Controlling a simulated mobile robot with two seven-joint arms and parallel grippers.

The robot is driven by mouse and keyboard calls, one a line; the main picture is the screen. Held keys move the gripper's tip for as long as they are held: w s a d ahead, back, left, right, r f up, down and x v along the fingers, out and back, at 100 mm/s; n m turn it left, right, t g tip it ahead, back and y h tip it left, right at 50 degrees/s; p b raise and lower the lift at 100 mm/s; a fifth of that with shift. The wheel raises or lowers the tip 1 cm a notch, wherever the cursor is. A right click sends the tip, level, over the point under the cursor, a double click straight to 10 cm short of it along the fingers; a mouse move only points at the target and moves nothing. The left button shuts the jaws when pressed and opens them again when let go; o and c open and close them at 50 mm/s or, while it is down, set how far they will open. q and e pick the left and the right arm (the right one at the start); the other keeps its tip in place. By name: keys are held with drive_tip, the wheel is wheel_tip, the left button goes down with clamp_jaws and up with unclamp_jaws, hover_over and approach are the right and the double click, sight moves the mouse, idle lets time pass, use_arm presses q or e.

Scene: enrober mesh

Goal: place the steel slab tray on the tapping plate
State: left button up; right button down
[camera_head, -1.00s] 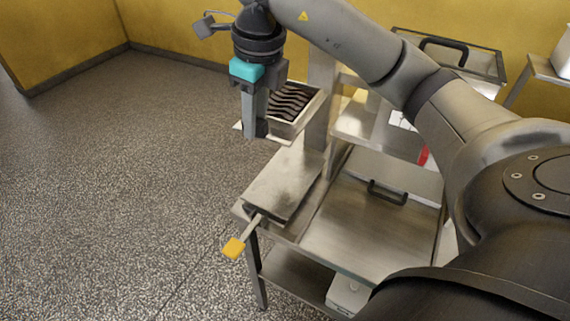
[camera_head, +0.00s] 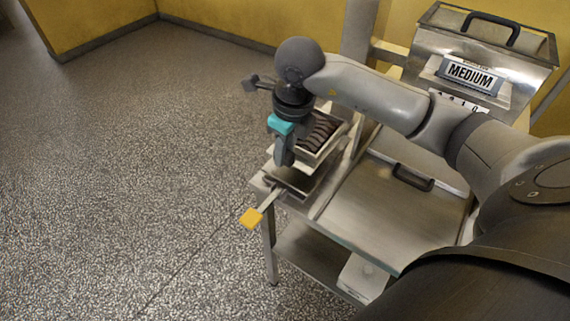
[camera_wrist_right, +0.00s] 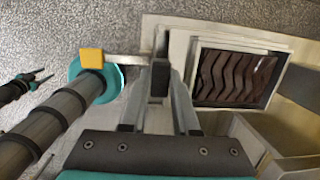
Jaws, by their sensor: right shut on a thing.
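The steel slab tray (camera_head: 330,133), holding dark wavy chocolate, is at the table's left end. In the right wrist view the fingers (camera_wrist_right: 159,85) grip beside the tray's rim (camera_wrist_right: 197,70). The tapping plate (camera_head: 293,179) is the steel plate with a yellow-knobbed lever (camera_head: 251,217). The tray is over the plate's far part and hides it; I cannot tell whether they touch. What may be my left gripper (camera_wrist_right: 30,82) shows small at the wrist view's left edge.
A steel cover with a black handle (camera_head: 412,177) lies to the right of the plate. A steel machine with a "MEDIUM" sign (camera_head: 471,74) stands behind. A post (camera_head: 358,40) rises beyond the tray. Open speckled floor (camera_head: 130,170) is at left.

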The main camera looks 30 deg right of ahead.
sight(285, 165)
drive_tip(key=shift+w+f, duration=0.1)
drive_tip(key=shift+f, duration=1.95)
drive_tip(key=c, duration=1.1)
unclamp_jaws()
drive_tip(key=shift+f+b, duration=0.2)
drive_tip(key=shift+b, duration=0.1)
drive_tip(key=o, duration=0.4)
drive_tip(key=shift+r, duration=0.1)
drive_tip(key=r, duration=0.4)
drive_tip(key=s+r, duration=0.1)
drive_tip(key=r, duration=0.3)
drive_tip(key=s+r+p, duration=0.1)
drive_tip(key=r, duration=0.3)
drive_tip(key=shift+d, duration=0.1)
